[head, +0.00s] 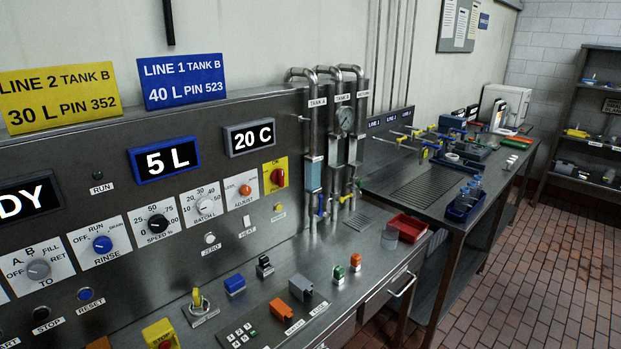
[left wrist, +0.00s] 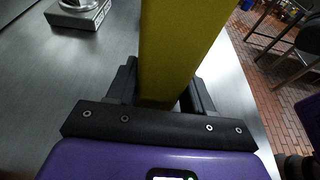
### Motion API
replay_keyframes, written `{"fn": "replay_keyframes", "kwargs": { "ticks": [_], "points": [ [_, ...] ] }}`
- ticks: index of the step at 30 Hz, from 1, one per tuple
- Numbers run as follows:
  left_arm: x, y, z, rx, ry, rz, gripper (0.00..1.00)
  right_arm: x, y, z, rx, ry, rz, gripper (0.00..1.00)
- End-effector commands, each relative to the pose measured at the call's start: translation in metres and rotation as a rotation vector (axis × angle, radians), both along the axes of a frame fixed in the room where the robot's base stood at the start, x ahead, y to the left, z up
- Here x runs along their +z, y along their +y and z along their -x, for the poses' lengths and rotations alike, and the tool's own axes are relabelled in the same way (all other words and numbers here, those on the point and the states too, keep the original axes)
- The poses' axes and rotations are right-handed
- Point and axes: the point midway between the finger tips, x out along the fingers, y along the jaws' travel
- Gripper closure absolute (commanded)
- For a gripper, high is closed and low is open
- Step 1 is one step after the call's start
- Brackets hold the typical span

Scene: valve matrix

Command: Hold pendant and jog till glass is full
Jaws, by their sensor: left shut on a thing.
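In the left wrist view my left gripper (left wrist: 162,88) is shut on a tall yellow body, which I take to be the pendant (left wrist: 180,40). Its two black fingers press on either side of it. The pendant's buttons and its far end are out of sight. Pipes (head: 313,145) labelled Tank A, Tank B and Return rise left of the glass. I cannot make out either gripper in the head view.
The control panel (head: 118,242) has several knobs and a blue-framed display (head: 165,160) reading 5 L. A yellow box with a red button (head: 160,334), small coloured blocks and a red tray (head: 408,226) are on the bench. A dark steel table (head: 400,185) stands beyond.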

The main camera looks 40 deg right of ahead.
Motion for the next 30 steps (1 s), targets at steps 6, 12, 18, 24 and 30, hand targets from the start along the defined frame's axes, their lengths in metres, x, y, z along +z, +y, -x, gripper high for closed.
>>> {"fn": "replay_keyframes", "kwargs": {
  "ticks": [6,12,18,24,30],
  "points": [
    [0.0,0.0,0.0,0.0,0.0,0.0,0.21,0.0,0.0,0.0,0.0,0.0,0.0,1.0],
    [0.0,0.0,0.0,0.0,0.0,0.0,0.19,0.0,0.0,0.0,0.0,0.0,0.0,1.0],
    [0.002,0.007,-0.001,0.002,-0.002,-0.001,0.19,0.0,0.0,0.0,0.0,0.0,0.0,1.0],
    [0.013,0.042,-0.001,0.005,-0.001,-0.002,0.19,0.0,0.0,0.0,0.0,0.0,0.0,1.0],
    [0.026,0.082,-0.001,0.004,-0.002,-0.002,0.19,0.0,0.0,0.0,0.0,0.0,0.0,1.0]
  ]
}}
